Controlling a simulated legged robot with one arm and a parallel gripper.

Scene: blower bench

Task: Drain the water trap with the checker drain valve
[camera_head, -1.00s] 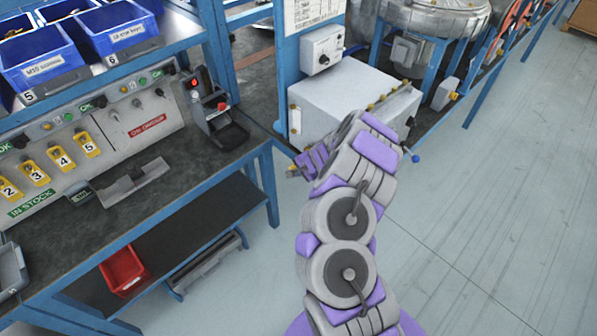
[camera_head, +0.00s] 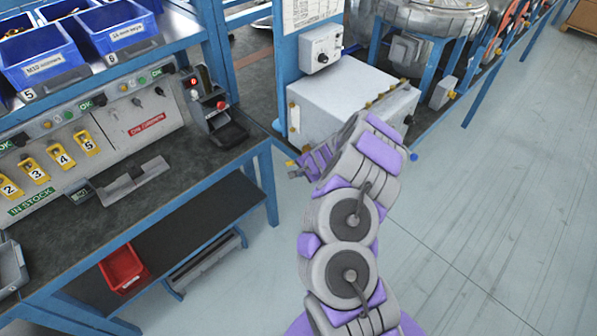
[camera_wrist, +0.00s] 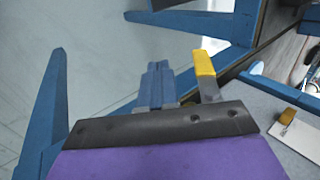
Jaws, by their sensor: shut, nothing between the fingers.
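My gripper (camera_head: 299,166) is at the left end of my arm, beside the front left corner of a white box (camera_head: 335,112) in the head view. In the wrist view the gripper's narrow blue-grey fingers (camera_wrist: 158,84) are together with nothing between them. A yellow-ended lever with a grey stem (camera_wrist: 205,75) stands just right of the fingers. Its orange-yellow tip (camera_head: 290,163) also shows by my gripper in the head view. I cannot tell whether the fingers touch it, nor whether it is the checker drain valve. The water trap cannot be made out.
A blue-framed bench (camera_head: 262,150) stands left of my arm, carrying a black device with a red button (camera_head: 220,106). Brass fittings (camera_head: 388,95) line the white box's right edge; a blue knob (camera_head: 413,157) sits near its lower right. Floor at right is clear.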

